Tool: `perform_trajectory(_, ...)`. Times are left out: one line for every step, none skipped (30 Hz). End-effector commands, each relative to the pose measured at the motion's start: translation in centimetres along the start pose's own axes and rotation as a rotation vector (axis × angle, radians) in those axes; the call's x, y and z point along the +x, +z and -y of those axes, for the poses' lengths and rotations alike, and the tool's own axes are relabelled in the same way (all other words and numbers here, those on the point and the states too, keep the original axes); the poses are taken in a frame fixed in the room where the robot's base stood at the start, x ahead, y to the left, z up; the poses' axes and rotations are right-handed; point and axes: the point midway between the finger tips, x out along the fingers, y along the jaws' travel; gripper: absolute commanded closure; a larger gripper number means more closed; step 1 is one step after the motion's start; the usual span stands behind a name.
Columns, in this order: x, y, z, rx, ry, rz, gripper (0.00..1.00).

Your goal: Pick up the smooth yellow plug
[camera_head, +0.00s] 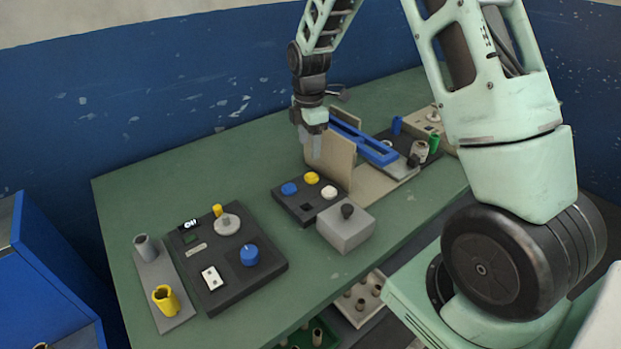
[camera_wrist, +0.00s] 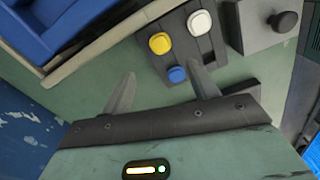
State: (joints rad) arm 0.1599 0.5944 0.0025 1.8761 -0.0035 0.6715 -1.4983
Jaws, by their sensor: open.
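A rounded yellow cap (camera_head: 311,177) sits on a dark block (camera_head: 292,207) near the table's middle, beside a blue cap (camera_head: 289,189) and a white cap (camera_head: 329,192). The yellow cap also shows in the wrist view (camera_wrist: 160,43), beyond my fingertips and between their lines. My gripper (camera_head: 311,142) is open and empty, above and behind the dark block.
A tan upright plate (camera_head: 330,160) and a blue slotted bar (camera_head: 365,141) stand close to my gripper. A grey box with a black knob (camera_head: 346,228) is right of the dark block. The dark panel (camera_head: 240,290) lies left. The green table's back left is clear.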

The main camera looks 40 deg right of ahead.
Motion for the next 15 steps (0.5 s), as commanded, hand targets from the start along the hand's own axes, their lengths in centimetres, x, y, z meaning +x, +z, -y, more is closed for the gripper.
perform_trajectory(1.0, -0.1, 0.1, -0.001, -0.005, 0.0, 0.4)
perform_trajectory(1.6, -0.1, 0.1, -0.001, -0.005, 0.0, 0.4)
perform_trajectory(2.3, -0.1, 0.1, -0.001, -0.004, 0.0, 0.4)
perform_trajectory(2.7, -0.1, 0.1, -0.001, -0.004, 0.0, 0.4)
perform_trajectory(3.2, -0.1, 0.1, -0.001, -0.004, 0.0, 0.4)
perform_trajectory(3.6, -0.1, 0.0, -0.001, -0.002, 0.0, 0.4)
perform_trajectory(3.9, -0.1, 0.0, -0.001, -0.002, 0.0, 0.4)
perform_trajectory(4.1, -0.1, 0.0, -0.001, -0.002, 0.0, 0.4)
perform_trajectory(4.4, 0.0, 0.0, -0.001, -0.001, 0.0, 0.4)
perform_trajectory(4.5, 0.0, 0.0, -0.001, 0.0, 0.0, 0.4)
perform_trajectory(4.6, 0.0, 0.0, -0.001, 0.0, 0.0, 0.4)
perform_trajectory(4.9, 0.0, 0.0, 0.0, -0.001, 0.0, 0.4)
perform_trajectory(5.1, 0.0, 0.1, 0.0, -0.002, 0.0, 0.4)
perform_trajectory(5.5, 0.1, 0.1, 0.0, -0.003, 0.0, 0.4)
perform_trajectory(6.0, 0.2, 0.2, 0.0, -0.004, 0.0, 0.4)
